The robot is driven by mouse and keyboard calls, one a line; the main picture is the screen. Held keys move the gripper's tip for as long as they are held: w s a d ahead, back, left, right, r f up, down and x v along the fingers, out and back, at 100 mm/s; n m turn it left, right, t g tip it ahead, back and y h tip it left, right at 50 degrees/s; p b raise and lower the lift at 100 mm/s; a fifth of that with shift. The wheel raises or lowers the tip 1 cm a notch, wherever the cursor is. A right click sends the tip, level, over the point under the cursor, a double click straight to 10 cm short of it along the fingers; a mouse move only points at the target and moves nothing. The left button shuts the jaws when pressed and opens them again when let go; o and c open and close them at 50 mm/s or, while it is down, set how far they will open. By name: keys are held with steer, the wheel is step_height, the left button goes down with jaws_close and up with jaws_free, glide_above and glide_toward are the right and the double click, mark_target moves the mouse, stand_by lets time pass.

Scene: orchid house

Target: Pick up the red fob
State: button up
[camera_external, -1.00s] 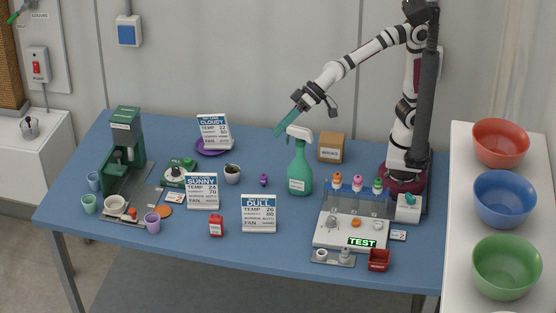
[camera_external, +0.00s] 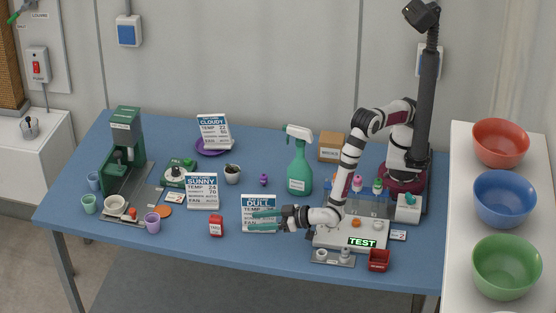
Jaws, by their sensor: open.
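A small red block with a white label (camera_external: 216,226) stands upright on the blue table, in front of the SUNNY card. It is the likeliest red fob, but its label is too small to read surely. My gripper (camera_external: 252,220) has teal fingers, is low over the table and points left toward the red block. The fingers are apart with nothing between them that I can see. The fingertips are to the right of the red block and apart from it. The gripper overlaps the lower part of the DULL card (camera_external: 258,203) in the picture.
The SUNNY card (camera_external: 202,191) stands behind the red block. A purple cup (camera_external: 152,222) is to its left. A green spray bottle (camera_external: 299,172) stands behind my arm. A white TEST panel (camera_external: 338,237) and a red bin (camera_external: 379,262) are at right. The table's front strip is clear.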

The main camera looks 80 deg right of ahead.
mark_target(222, 221)
steer(key=x, duration=0.8)
steer(key=r+x, duration=0.1)
steer(key=x, duration=0.3)
steer(key=shift+w, duration=0.35)
jaws_close()
